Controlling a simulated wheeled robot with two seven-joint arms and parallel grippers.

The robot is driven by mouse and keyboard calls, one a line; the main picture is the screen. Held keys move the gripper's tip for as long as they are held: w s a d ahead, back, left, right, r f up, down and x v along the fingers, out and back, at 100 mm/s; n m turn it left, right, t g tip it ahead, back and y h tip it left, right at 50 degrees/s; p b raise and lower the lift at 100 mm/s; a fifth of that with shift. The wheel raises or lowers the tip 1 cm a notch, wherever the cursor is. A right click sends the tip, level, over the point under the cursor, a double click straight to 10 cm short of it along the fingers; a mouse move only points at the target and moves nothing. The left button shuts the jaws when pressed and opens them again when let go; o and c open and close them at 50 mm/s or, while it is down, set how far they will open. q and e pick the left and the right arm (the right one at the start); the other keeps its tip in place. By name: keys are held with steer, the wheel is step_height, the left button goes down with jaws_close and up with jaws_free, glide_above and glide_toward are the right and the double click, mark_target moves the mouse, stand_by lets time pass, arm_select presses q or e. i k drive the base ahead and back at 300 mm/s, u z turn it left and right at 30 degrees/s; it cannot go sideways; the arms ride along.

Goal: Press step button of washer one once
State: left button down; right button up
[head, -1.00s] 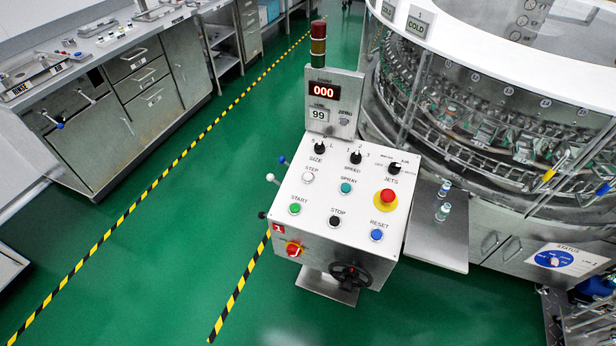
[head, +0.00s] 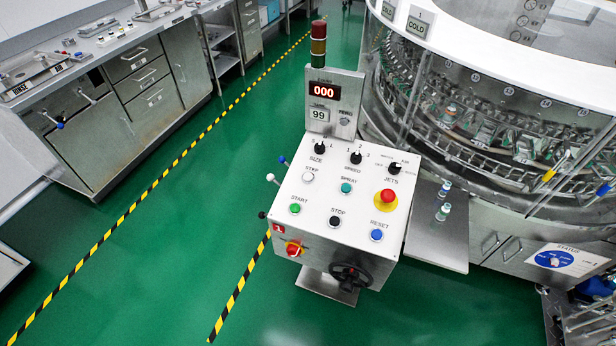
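The white control panel (head: 320,193) of the washer stands in the middle of the head view, on a pedestal. Neither of my grippers is in view.
The panel also carries a green start button (head: 295,208), black stop button (head: 335,221), blue reset button (head: 376,235) and red emergency stop (head: 388,196). A steel shelf (head: 440,243) with vials is right of it. Green floor (head: 190,250) is clear on the left.

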mark_target(308, 177)
steer(key=z, duration=0.7)
steer(key=k, duration=0.9)
steer(key=z, duration=1)
steer(key=k, duration=0.45)
steer(key=z, duration=0.45)
steer(key=i, duration=1.3)
steer(key=u, duration=0.75)
steer(key=i, duration=1.15)
steer(key=u, duration=1.45)
steer(key=i, duration=0.3)
steer(key=u, duration=0.25)
